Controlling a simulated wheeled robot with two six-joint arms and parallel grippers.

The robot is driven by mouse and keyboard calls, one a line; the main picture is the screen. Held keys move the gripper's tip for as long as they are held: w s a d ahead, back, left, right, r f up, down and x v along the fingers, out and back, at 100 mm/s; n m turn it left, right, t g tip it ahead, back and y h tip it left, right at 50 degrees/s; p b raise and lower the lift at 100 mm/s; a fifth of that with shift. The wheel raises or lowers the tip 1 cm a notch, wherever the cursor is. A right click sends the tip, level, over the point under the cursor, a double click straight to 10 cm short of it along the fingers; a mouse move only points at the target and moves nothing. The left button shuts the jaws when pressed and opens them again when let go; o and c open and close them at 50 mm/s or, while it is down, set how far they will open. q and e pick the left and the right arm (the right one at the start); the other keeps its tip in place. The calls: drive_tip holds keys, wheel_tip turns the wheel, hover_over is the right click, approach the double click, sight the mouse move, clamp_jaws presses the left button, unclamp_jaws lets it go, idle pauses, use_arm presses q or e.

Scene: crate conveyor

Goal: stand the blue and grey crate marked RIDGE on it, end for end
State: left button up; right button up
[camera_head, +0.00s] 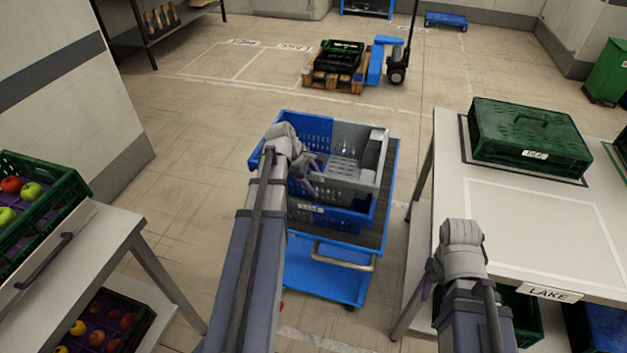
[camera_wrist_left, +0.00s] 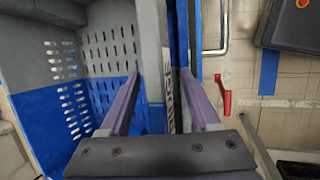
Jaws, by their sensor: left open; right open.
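A blue and grey crate (camera_head: 357,132), blue at one end and grey at the other, sits on or in a blue crate (camera_head: 340,219) on a blue cart. A small label, too small to read surely, is on the near side. In the left wrist view the blue and grey crate (camera_wrist_left: 100,28) shows its slotted inside, and a sideways label (camera_wrist_left: 168,100) is partly hidden. My left gripper (camera_head: 313,186) is open at the crate's near wall; in its wrist view the fingers (camera_wrist_left: 163,75) lie either side of the rim. My right gripper (camera_head: 427,285) is open and empty beside the table's near left corner.
The cart (camera_head: 322,277) stands between a left bench with apple crates (camera_head: 40,210) and the right table (camera_head: 475,190). A closed green crate (camera_head: 530,135) stands at the table's back; a marked rectangle before it is bare. A pallet with dark crates (camera_head: 340,57) stands behind.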

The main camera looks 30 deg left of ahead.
use_arm(q)
drive_tip(key=p+v, duration=0.7)
drive_tip(key=shift+s+r, duration=0.15)
drive_tip(key=shift+r, duration=0.2)
drive_tip(key=shift+a, duration=0.1)
idle(0.5)
